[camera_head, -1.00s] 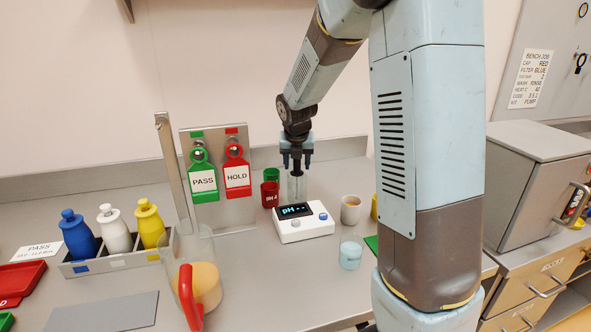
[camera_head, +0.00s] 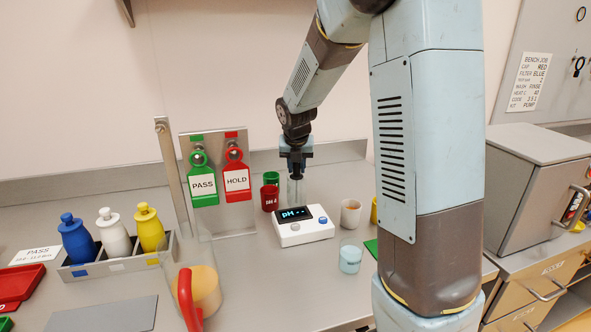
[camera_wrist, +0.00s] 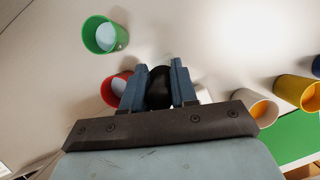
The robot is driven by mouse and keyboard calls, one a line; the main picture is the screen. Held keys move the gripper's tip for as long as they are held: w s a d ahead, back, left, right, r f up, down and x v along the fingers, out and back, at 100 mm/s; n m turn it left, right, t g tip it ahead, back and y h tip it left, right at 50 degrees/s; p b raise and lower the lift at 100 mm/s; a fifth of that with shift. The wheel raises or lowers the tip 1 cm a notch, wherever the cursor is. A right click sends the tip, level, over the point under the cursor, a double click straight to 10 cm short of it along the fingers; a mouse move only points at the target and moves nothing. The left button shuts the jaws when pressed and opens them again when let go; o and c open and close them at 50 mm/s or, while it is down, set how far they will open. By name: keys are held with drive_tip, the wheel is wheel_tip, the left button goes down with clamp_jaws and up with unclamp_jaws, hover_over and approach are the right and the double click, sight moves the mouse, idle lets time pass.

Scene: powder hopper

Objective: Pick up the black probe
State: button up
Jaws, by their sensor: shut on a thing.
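The black probe (camera_wrist: 159,87) shows in the wrist view as a dark rounded top between my two blue fingers. My gripper (camera_head: 296,170) is shut on it, above a clear upright holder (camera_head: 294,190) behind the white pH meter (camera_head: 303,227). In the head view the probe is mostly hidden by my fingers, and I cannot tell how much of it is inside the holder.
A red cup (camera_head: 270,197) and a green cup (camera_head: 271,178) stand just left of the holder. A beige cup (camera_head: 350,213) and a pale blue cup (camera_head: 350,259) stand to the right. A clear jug with a red handle (camera_head: 190,298) is in front.

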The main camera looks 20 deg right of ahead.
wheel_tip(320, 180, up, 30)
drive_tip(key=shift+f, duration=0.2)
idle(0.7)
